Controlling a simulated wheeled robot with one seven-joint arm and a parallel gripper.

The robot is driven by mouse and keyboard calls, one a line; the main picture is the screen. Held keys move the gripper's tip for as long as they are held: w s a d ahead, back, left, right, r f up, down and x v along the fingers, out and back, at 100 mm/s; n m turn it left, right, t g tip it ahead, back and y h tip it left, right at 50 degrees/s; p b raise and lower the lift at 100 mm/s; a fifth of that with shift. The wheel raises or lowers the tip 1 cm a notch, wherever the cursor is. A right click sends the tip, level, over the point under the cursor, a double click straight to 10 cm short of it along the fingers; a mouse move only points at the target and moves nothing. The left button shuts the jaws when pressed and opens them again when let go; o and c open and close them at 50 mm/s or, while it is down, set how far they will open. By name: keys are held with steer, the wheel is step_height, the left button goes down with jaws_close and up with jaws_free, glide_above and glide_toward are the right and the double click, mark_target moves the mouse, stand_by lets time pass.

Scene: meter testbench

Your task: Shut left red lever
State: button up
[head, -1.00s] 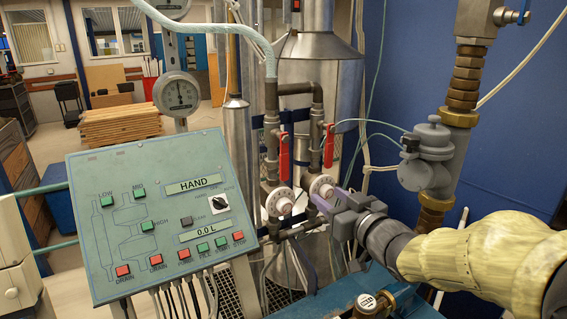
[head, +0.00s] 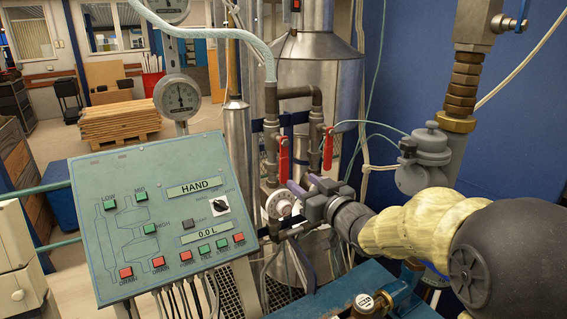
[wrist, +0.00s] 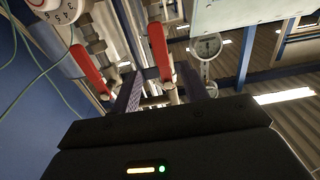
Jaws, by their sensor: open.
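Two red levers hang down on vertical pipes in the head view. The left red lever (head: 283,158) is the one nearer the control panel, and the right red lever (head: 328,147) is beside it. My gripper (head: 300,185) is open, its fingertips just below and in front of the left lever's lower end. In the wrist view, which looks upside down, the left lever (wrist: 159,51) appears between the two fingers (wrist: 160,88). The right lever (wrist: 91,68) lies outside the fingers there. I cannot tell whether a finger touches the left lever.
A white dial (head: 280,204) sits below the left lever; the other dial is hidden behind my gripper. The control panel (head: 155,215) stands to the left. A grey regulator on thick pipe (head: 430,145) stands to the right. Thin hoses hang near the right lever.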

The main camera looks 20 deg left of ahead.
mark_target(285, 168)
steer(key=p+x, duration=0.4)
steer(key=x, duration=0.6)
steer(key=shift+w, duration=0.15)
jaws_close()
